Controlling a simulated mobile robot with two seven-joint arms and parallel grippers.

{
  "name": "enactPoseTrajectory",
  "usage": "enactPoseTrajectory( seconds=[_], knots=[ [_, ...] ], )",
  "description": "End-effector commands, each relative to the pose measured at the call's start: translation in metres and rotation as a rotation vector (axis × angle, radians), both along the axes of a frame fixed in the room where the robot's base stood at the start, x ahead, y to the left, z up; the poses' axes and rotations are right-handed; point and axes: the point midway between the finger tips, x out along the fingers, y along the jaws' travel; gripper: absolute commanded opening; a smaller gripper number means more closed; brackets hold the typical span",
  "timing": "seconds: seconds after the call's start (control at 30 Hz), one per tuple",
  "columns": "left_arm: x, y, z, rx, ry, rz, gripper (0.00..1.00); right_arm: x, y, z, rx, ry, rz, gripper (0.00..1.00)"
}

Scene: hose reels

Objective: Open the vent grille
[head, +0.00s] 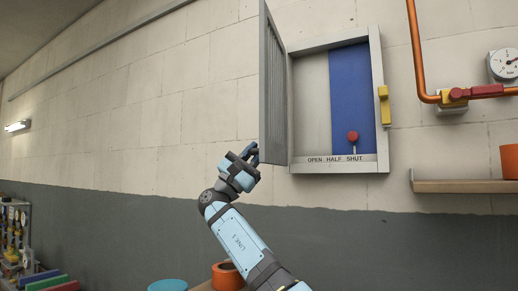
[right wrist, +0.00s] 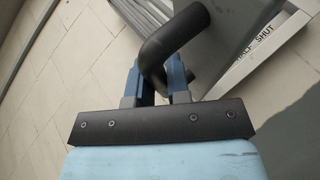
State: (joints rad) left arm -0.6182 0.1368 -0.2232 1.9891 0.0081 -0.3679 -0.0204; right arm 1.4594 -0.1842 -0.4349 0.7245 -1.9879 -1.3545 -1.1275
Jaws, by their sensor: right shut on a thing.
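The wall cabinet (head: 382,160) has a grey frame with the words OPEN, HALF and SHUT along its lower edge. Its grey slatted door (head: 272,95) stands swung out on the left side. Inside are a pale panel and a blue panel (head: 350,85). A red knob (head: 352,135) on a short stem is above the word SHUT. My right gripper (head: 252,152) is at the door's lower end. In the right wrist view it is shut on a black bent handle (right wrist: 178,38) fixed to the door. My left gripper is not in view.
A yellow piece (head: 384,105) is on the cabinet frame's right side. An orange pipe (head: 416,50) with a gauge (head: 504,64) runs further right, above a wooden shelf (head: 465,186). Orange and blue round containers are low in front.

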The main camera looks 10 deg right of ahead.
Motion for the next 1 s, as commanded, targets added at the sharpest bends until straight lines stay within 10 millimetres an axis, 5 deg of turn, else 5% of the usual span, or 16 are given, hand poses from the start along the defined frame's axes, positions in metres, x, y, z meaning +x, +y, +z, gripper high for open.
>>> enactPoseTrajectory(
  seconds=[0.3,0.33,0.37,0.77,1.0],
  knots=[
    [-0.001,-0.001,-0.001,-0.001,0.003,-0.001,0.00,-0.001,0.000,0.002,-0.002,-0.006,0.000,0.00],
    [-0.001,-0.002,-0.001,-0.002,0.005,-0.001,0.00,-0.001,0.000,0.002,-0.002,-0.006,0.000,0.19],
    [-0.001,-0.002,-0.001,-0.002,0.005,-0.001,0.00,-0.001,0.000,0.002,-0.002,-0.006,0.000,0.26],
    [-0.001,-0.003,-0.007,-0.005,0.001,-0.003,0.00,-0.001,0.004,-0.008,-0.002,-0.003,-0.001,0.26],
    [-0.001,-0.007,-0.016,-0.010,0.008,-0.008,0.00,-0.009,0.050,-0.008,-0.002,-0.005,0.003,0.26]
  ],
)
